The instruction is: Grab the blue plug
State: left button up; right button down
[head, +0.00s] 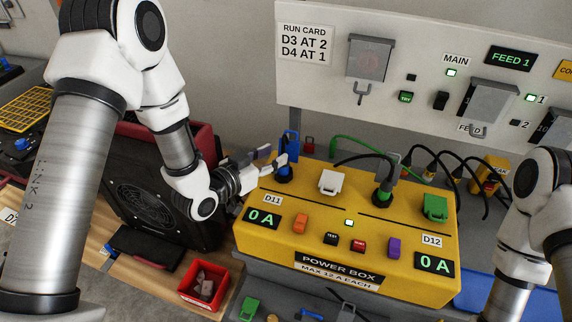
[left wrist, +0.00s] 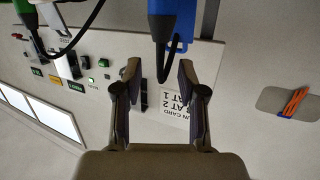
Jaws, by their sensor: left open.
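The blue plug (head: 291,143) stands upright at the back left corner of the yellow power box (head: 335,254), by the D11 label. In the left wrist view the blue plug (left wrist: 181,27) hangs at the top, with a black lead end below it. My left gripper (head: 271,157) is open and points at the plug from the left, close to it. In the left wrist view the open fingers (left wrist: 158,70) are spread, with the plug just beyond the tips. My right arm shows at the right edge, but its gripper is out of view.
A green plug (head: 385,188) with a black cable stands right of a white socket cover (head: 332,183) on the box. A red bin (head: 205,286) sits at front left. A black fan heater (head: 150,205) is beside my left arm. The wall panel (head: 420,75) rises behind.

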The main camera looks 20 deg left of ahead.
aim_at(282, 150)
pick_arm(q)
jog(key=p+x, duration=0.1)
jog(key=x, duration=0.3)
jog(key=shift+w+d+p, duration=0.1)
jog(key=shift+w+p, duration=0.05)
jog(key=shift+p, duration=0.15)
jog(key=shift+w+d+f, duration=0.1)
jog(key=shift+w+f, duration=0.15)
jog(key=shift+w, duration=0.05)
jog(key=shift+s+r, duration=0.1)
jog(key=shift+s, duration=0.15)
grip_shut()
jog(key=shift+w+r, duration=0.1)
